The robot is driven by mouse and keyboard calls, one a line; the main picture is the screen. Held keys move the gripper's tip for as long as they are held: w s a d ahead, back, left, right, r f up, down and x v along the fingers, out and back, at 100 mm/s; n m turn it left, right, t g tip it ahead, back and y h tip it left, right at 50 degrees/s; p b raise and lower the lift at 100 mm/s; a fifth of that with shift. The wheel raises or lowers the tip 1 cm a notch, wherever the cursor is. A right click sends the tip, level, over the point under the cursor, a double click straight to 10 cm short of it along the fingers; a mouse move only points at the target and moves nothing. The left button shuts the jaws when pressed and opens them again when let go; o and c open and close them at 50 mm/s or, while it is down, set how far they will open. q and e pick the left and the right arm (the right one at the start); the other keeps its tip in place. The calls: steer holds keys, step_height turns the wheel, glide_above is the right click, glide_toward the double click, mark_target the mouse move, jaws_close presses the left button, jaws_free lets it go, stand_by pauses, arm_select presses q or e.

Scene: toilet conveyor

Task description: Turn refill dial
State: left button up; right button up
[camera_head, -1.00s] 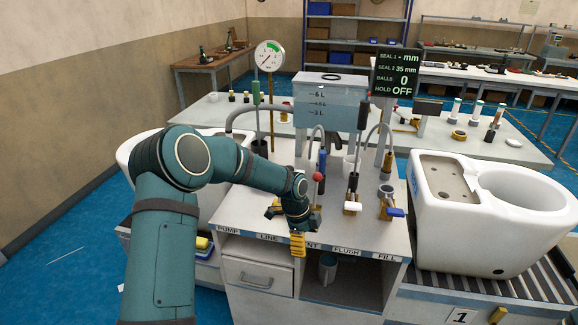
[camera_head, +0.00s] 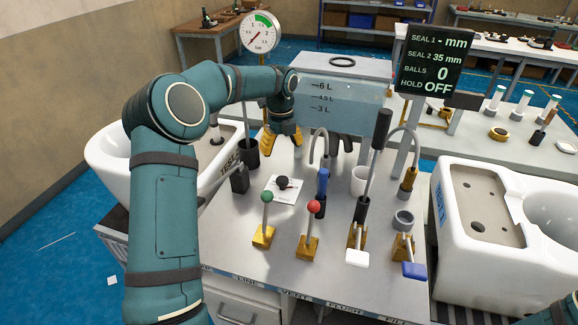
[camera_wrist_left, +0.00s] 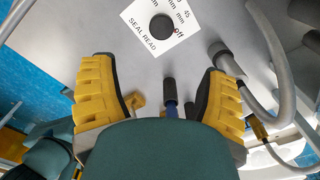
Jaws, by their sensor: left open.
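A round black dial (camera_head: 283,182) sits on a white card on the bench top. In the left wrist view the dial (camera_wrist_left: 162,27) shows from above, its card printed "SEAL READ", "off", "45" and "mm". No dial labelled refill can be read. My left gripper (camera_head: 282,142) is open and empty above the bench, behind the dial and in front of the water tank (camera_head: 338,100). In the left wrist view its yellow fingers (camera_wrist_left: 165,80) are spread wide, with the dial beyond them. Only a sliver of what seems my right arm shows at the bottom right corner.
Levers with a green knob (camera_head: 267,197) and a red knob (camera_head: 313,207) stand in front of the dial. White toilet bowls flank the bench. A gauge (camera_head: 260,32) stands behind.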

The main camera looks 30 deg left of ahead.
mark_target(282, 179)
arm_select(q)
step_height(282, 179, down, 13)
steer(key=b, duration=0.2)
steer(key=shift+w+a+f+b, duration=0.1)
steer(key=shift+w+f+b, duration=0.1)
steer(key=shift+b, duration=0.1)
arm_select(e)
step_height(282, 179, down, 2)
steer(key=shift+f, duration=0.2)
arm_select(q)
steer(key=c, duration=1.2)
